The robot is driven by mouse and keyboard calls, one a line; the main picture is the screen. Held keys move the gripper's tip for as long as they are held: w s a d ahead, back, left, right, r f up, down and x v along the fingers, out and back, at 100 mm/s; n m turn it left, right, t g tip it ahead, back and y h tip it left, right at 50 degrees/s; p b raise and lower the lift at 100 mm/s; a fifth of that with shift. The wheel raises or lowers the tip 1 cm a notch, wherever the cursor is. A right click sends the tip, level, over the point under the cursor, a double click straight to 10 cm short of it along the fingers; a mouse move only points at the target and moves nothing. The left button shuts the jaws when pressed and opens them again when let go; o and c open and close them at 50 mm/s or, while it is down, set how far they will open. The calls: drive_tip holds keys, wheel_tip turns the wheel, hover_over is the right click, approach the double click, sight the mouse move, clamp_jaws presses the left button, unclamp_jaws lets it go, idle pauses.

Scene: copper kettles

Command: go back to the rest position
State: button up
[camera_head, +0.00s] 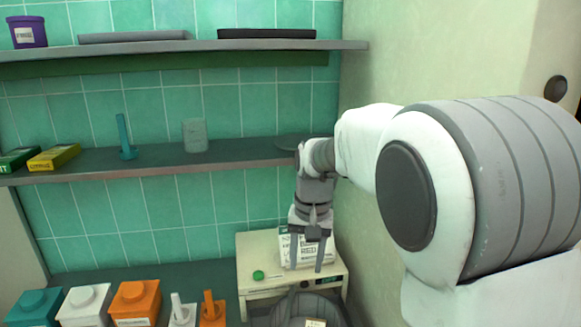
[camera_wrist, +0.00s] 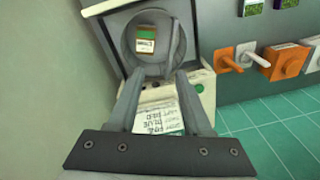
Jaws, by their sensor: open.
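My gripper (camera_head: 306,268) hangs pointing down in front of the white note with black print (camera_head: 289,247) on top of the cream box (camera_head: 244,252). Its two fingers are apart, with nothing seen between them. In the wrist view my gripper (camera_wrist: 160,75) also shows parted fingers. The note (camera_wrist: 166,119) and the cream box's edge (camera_wrist: 207,88) show behind them. A grey round container (camera_wrist: 126,40) with a small labelled item (camera_wrist: 145,45) inside lies past the fingertips. I cannot tell the gap to the note.
A grey middle shelf (camera_head: 90,163) holds a teal upright piece (camera_head: 124,140), a grey-green cup (camera_head: 194,136) and flat boxes (camera_head: 54,158). An upper shelf (camera_head: 190,47) runs above. Orange, white and teal blocks (camera_head: 136,299) stand lower left. A pale wall (camera_head: 375,65) rises at right.

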drive_tip(key=s+d+r+t, duration=0.2)
drive_tip(key=s+d+r, duration=0.45)
drive_tip(key=s, duration=0.35)
drive_tip(key=s+d+n+t, duration=0.1)
drive_tip(key=s+d, duration=0.3)
drive_tip(key=s, duration=0.9)
drive_tip(key=shift+s+d+f+n+t+h, duration=0.2)
drive_tip(key=shift+f+n+t+h, duration=0.15)
drive_tip(key=shift+t, duration=0.55)
drive_tip(key=shift+a, duration=0.2)
